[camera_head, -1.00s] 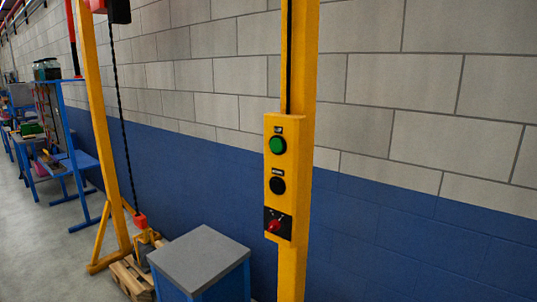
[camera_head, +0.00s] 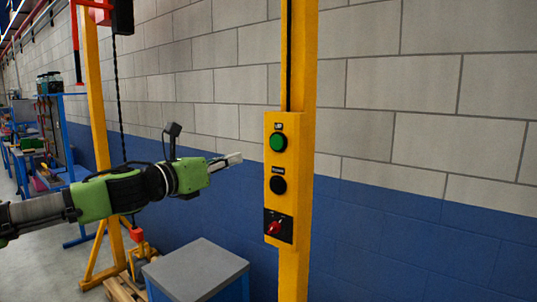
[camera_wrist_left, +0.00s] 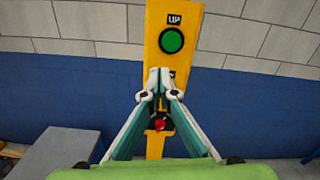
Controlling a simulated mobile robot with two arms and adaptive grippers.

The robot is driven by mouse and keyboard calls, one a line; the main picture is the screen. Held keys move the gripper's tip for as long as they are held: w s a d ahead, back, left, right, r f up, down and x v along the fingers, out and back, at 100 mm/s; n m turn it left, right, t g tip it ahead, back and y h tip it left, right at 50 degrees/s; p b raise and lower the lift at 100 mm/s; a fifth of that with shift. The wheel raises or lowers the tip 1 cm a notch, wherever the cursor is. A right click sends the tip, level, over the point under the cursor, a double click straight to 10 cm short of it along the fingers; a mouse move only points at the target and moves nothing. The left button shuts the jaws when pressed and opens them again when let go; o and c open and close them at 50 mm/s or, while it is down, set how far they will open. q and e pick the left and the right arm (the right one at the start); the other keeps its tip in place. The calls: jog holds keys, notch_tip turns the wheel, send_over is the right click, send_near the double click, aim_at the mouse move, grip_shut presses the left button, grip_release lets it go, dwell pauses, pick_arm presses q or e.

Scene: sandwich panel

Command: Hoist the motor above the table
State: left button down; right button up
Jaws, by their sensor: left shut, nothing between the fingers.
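The yellow control box (camera_head: 280,178) is on a yellow post. It has a green button (camera_head: 278,143), a black button (camera_head: 278,185) below it and a red switch (camera_head: 274,228) at the bottom. In the left wrist view the green button (camera_wrist_left: 172,41) is labelled UP. My left gripper (camera_head: 238,158) is shut and empty, left of the box at a height between the green and black buttons, apart from it in the head view. In the wrist view its fingertips (camera_wrist_left: 159,80) sit below the green button and hide the black one. The red hoist hook block (camera_head: 137,235) hangs low on the chain. The motor is mostly hidden.
A grey-topped blue table (camera_head: 195,268) stands left of the post. The yellow hoist frame (camera_head: 92,130) and a wooden pallet (camera_head: 120,289) are behind it. Blue workbenches (camera_head: 50,135) line the far left. A brick wall is behind the post.

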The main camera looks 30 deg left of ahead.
pick_arm(q)
jog(key=s+d+m, duration=0.1)
jog(key=s+r+m, duration=0.1)
jog(key=shift+s+d+r, duration=0.3)
jog(key=shift+d, duration=0.05)
jog(key=p, duration=0.9)
send_near(276, 144)
jog(key=w, duration=0.2)
jog(key=w+p, duration=0.3)
jog(key=shift+w+r, duration=0.25)
jog(key=shift+w, duration=0.15)
jog(key=shift+w+d+f+p, duration=0.15)
jog(key=shift+w+p, duration=0.2)
jog(key=shift+w, duration=0.3)
